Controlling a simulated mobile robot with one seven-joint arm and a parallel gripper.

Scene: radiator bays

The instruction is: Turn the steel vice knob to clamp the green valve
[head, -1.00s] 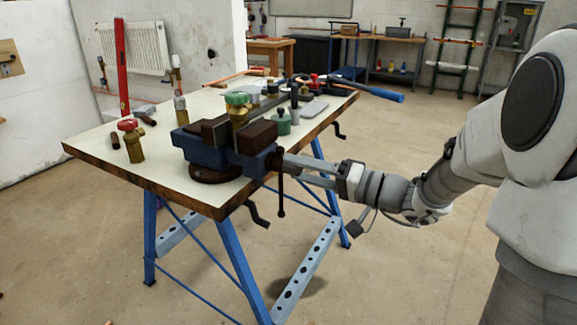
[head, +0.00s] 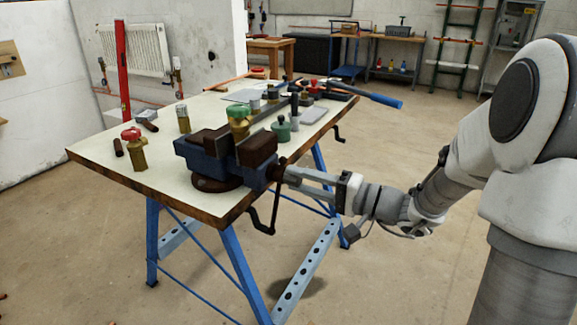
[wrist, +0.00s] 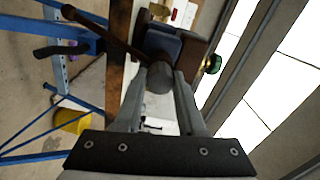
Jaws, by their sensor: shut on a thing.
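The blue vice (head: 205,160) with brown jaw blocks sits at the table's near corner. The green valve (head: 239,111), with a brass body, stands upright between its jaws; I cannot tell whether both jaws touch it. Its green cap also shows at the right in the wrist view (wrist: 212,64). The steel vice knob (wrist: 159,77) is between my fingers at the vice's outer end. My gripper (head: 288,175) is shut on it, coming from the right; the fingers sit on both sides of it in the wrist view. A dark handle bar (head: 276,208) hangs down from the screw.
The workbench (head: 110,165) has blue trestle legs. A red-capped valve (head: 134,148) stands left of the vice, with a brass fitting (head: 183,119) behind. A green pot (head: 281,128) and a blue-handled tool (head: 375,98) lie to the right. A dark crank (head: 259,221) hangs below the table edge.

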